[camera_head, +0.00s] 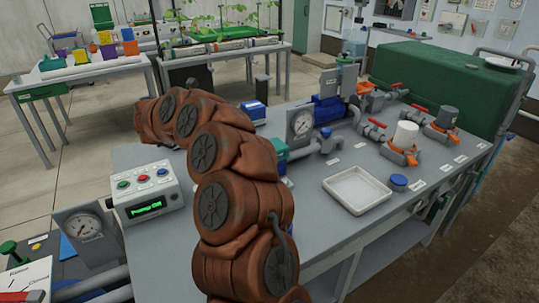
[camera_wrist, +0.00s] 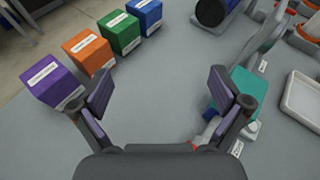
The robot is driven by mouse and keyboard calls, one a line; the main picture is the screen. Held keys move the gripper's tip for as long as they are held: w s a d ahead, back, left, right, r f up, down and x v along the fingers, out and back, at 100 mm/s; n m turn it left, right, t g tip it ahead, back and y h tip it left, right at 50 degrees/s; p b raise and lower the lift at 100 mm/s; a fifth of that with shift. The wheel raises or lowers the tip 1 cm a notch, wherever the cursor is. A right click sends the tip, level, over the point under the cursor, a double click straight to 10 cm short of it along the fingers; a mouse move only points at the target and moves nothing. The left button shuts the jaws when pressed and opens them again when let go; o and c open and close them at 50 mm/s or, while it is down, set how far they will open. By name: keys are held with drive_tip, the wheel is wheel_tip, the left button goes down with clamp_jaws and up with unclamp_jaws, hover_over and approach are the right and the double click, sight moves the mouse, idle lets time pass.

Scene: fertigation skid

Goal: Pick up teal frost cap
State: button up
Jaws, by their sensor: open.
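A teal boxy piece, which looks like the teal frost cap (camera_wrist: 240,88), sits over the pipework on the grey bench in the wrist view, just beyond my right finger. The finger covers part of its near left side. In the head view the teal cap (camera_head: 279,157) shows only in part, behind my arm. My gripper (camera_wrist: 160,90) is open, with its two fingers spread and only bare bench between them. It is to the left of the cap in the wrist view. My arm hides the gripper in the head view.
Purple (camera_wrist: 52,82), orange (camera_wrist: 88,50), green (camera_wrist: 119,31) and blue (camera_wrist: 145,14) labelled boxes line the bench's left edge. A white tray (camera_head: 357,190), a gauge (camera_head: 301,124) and valve pipework (camera_head: 374,131) stand right of my arm. A control box (camera_head: 147,194) stands left.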

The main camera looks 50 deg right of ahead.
drive_tip(key=s+d+f+m+g, duration=0.1)
drive_tip(key=s+f+m+g, duration=0.1)
drive_tip(key=s+f, duration=0.1)
drive_tip(key=s+d+f+m+g, duration=0.2)
drive_tip(key=s+f+m+g, duration=0.1)
drive_tip(key=s, duration=0.2)
drive_tip(key=s+d+f+m+g+b, duration=0.1)
drive_tip(key=s+f+m+g, duration=0.2)
drive_tip(key=s, duration=0.1)
drive_tip(key=shift+s+d+f, duration=0.25)
drive_tip(key=shift+s+d, duration=0.05)
drive_tip(key=shift+s+d+f+g, duration=0.1)
drive_tip(key=shift+s+d+g, duration=0.15)
drive_tip(key=shift+g, duration=0.05)
drive_tip(key=shift+p+x, duration=0.6)
drive_tip(key=shift+x, duration=1)
drive_tip(key=shift+p+x, duration=0.6)
drive_tip(key=shift+x, duration=1.4)
drive_tip(key=shift+f, duration=0.15)
drive_tip(key=shift+a+y, duration=0.1)
drive_tip(key=shift+y, duration=0.2)
drive_tip(key=c, duration=1)
